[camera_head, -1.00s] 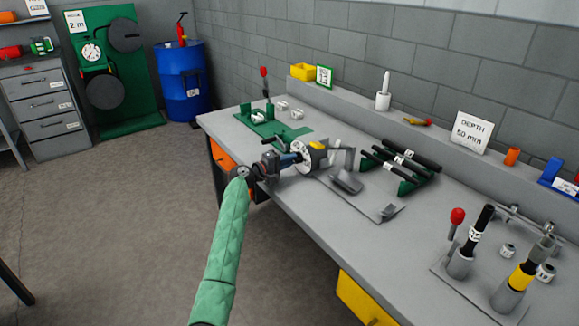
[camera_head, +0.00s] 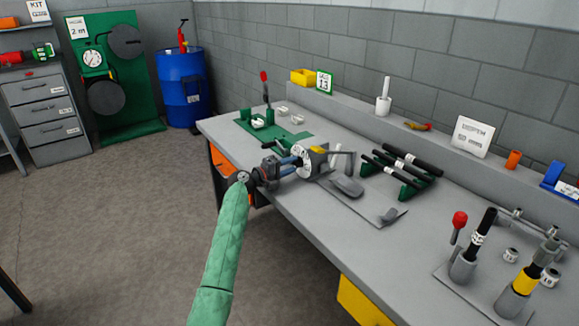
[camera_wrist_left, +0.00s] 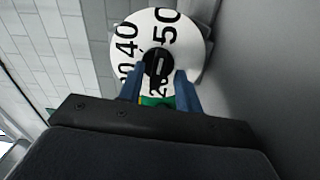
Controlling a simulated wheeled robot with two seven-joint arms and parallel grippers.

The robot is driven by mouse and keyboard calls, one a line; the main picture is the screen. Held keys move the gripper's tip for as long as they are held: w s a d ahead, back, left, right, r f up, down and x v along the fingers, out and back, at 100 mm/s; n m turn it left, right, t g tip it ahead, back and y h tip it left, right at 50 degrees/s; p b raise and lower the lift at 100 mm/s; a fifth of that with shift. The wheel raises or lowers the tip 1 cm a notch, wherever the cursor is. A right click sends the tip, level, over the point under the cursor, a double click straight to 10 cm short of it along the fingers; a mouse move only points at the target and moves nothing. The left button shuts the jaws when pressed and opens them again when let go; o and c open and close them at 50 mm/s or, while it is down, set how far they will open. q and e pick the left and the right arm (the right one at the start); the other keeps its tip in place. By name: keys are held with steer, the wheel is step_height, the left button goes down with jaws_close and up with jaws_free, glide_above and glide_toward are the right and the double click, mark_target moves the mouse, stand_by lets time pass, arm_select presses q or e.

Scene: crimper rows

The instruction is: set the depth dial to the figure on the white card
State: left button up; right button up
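The depth dial (camera_head: 301,162) is a round white disc standing upright on a device on the bench. The left wrist view shows the dial (camera_wrist_left: 187,42) close up, with black figures including 40 and 50 around a black knob (camera_wrist_left: 158,62). I cannot make out an index mark. My left gripper (camera_head: 292,160) is at the dial; in the wrist view its blue fingers (camera_wrist_left: 159,80) stand narrowly apart against the knob's two sides. The white card (camera_head: 472,136) stands on the back ledge; its print is blurred now, but read DEPTH 50 mm earlier. My right gripper is out of view.
Black bars on a green rack (camera_head: 400,165) lie right of the device. A red-knobbed lever (camera_head: 459,220) and upright tools stand at the bench's near right. A green fixture (camera_head: 262,124) lies at the far left. A small card (camera_head: 324,82) reads 13.

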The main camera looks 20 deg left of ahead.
arm_select(q)
steer(key=shift+r, duration=0.1)
